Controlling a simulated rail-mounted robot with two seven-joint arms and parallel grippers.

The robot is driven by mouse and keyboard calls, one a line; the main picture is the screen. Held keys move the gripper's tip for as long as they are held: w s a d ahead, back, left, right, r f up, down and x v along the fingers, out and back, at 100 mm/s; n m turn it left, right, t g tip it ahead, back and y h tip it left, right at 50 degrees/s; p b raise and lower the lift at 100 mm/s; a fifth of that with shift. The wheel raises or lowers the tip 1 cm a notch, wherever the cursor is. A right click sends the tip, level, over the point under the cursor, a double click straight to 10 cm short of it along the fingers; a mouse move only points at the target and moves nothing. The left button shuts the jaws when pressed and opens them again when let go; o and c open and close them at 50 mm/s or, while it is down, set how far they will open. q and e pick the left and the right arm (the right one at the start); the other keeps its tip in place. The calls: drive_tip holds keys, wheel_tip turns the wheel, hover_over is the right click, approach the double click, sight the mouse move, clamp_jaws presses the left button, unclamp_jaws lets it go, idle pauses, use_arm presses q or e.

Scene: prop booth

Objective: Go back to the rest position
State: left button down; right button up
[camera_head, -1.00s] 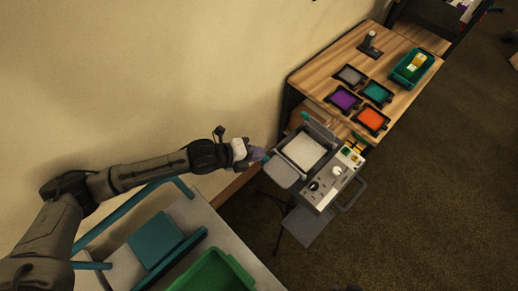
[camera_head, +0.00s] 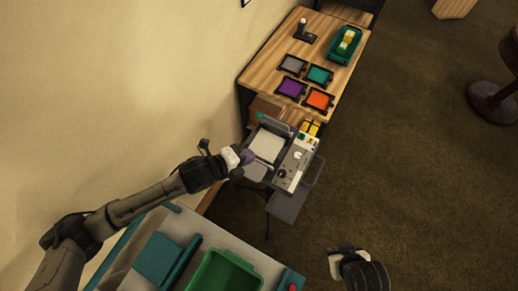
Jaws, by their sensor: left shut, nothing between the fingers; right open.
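My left gripper (camera_head: 246,157) is at the end of the arm that comes in from the left. It is shut and empty, close to the left side of the grey machine with the white top (camera_head: 267,146); I cannot tell whether it touches. My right gripper (camera_head: 335,262) shows at the bottom, right of centre, over the dark carpet. Its fingers are small and partly hidden by its own wrist, and nothing shows in them.
A wooden table (camera_head: 268,63) holds a grey, a teal, a purple and an orange tray, and a green bin (camera_head: 345,46). A grey cart with a green crate (camera_head: 222,272) stands below. Carpet (camera_head: 420,150) is open at right.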

use_arm(q)
drive_tip(key=shift+s+d+r+p, duration=0.2)
drive_tip(key=shift+d+r+p, duration=0.15)
drive_tip(key=shift+d, duration=0.25)
drive_tip(key=shift+s+d+r+p, duration=0.15)
drive_tip(key=shift+d+r+p, duration=0.25)
drive_tip(key=shift+d, duration=0.25)
drive_tip(key=shift+s+d+r+p, duration=0.2)
drive_tip(key=shift+d+r+p, duration=0.15)
drive_tip(key=shift+d, duration=0.25)
drive_tip(key=s+a+r+n+t+y+p, duration=0.25)
drive_tip(key=a+r+n+y, duration=0.55)
drive_tip(key=a+r+n, duration=0.95)
drive_tip(key=s+a+f+n+g+p, duration=0.1)
drive_tip(key=s+f+n+g+p, duration=0.2)
drive_tip(key=s+f, duration=0.3)
drive_tip(key=s+a+f+n+g+y+p, duration=0.1)
drive_tip(key=s+f+n+g+p, duration=0.2)
drive_tip(key=s+f, duration=0.4)
drive_tip(key=s+n+p, duration=0.1)
drive_tip(key=s+n, duration=0.1)
drive_tip(key=s, duration=0.6)
drive_tip(key=shift+s+a+f+g, duration=0.15)
drive_tip(key=shift+s+f+g, duration=0.1)
drive_tip(key=shift+g, duration=0.1)
